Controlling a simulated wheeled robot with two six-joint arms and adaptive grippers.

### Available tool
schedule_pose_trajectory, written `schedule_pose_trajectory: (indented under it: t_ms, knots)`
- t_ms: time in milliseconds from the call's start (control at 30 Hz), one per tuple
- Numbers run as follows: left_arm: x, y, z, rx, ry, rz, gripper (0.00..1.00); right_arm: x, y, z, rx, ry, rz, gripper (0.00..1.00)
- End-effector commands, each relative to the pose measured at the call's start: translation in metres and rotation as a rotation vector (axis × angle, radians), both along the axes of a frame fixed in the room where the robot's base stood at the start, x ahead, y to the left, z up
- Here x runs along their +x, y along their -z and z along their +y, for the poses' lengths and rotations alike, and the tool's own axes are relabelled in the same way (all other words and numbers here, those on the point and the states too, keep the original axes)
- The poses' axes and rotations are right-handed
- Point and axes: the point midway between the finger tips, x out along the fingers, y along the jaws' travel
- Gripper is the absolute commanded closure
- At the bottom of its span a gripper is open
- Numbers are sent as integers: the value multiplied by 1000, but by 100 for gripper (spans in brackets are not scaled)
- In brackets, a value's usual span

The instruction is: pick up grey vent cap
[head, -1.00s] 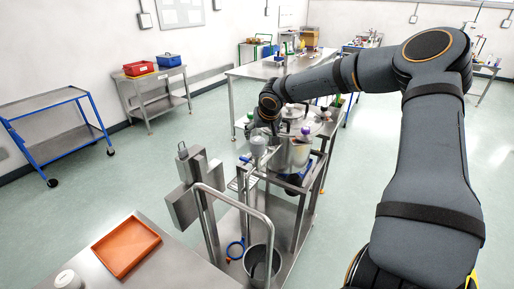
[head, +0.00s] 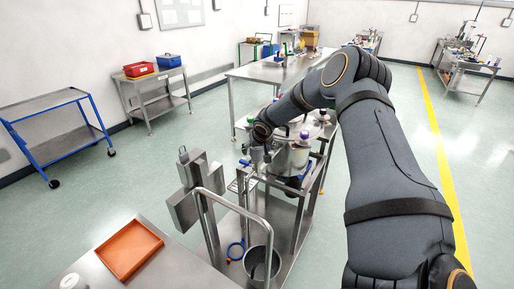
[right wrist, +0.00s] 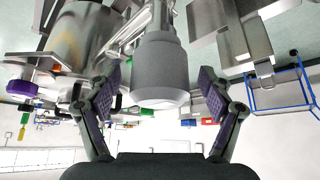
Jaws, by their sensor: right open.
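The grey vent cap (right wrist: 160,65) is a grey cylinder with a pale end. In the right wrist view it lies between the spread fingers of my right gripper (right wrist: 162,97), with a gap on each side. My right gripper (head: 260,152) is open, at the left side of the steel vessel on the cart. In the head view my arm and gripper largely hide the cap. My left gripper does not show.
A steel cart (head: 283,225) carries the vessel and a white bottle with a purple cap (head: 303,138). A bent steel handle (head: 236,205) rises in front. An orange tray (head: 130,249) lies on the near table. A bucket (head: 262,262) stands low on the cart.

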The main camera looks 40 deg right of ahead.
Motion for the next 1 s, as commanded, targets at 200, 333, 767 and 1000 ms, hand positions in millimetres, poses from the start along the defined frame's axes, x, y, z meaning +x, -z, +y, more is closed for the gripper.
schedule_pose_trajectory:
  t_ms: [200,333,767,1000]
  knots:
    - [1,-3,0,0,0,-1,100,5,8,-2,-1,-1,-2,19]
    - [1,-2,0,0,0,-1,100,4,8,-2,-1,-1,-2,19]
    - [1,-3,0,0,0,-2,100,4,8,-2,0,-1,-1,77]
    - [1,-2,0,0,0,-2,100,4,8,-2,-1,-1,-2,78]
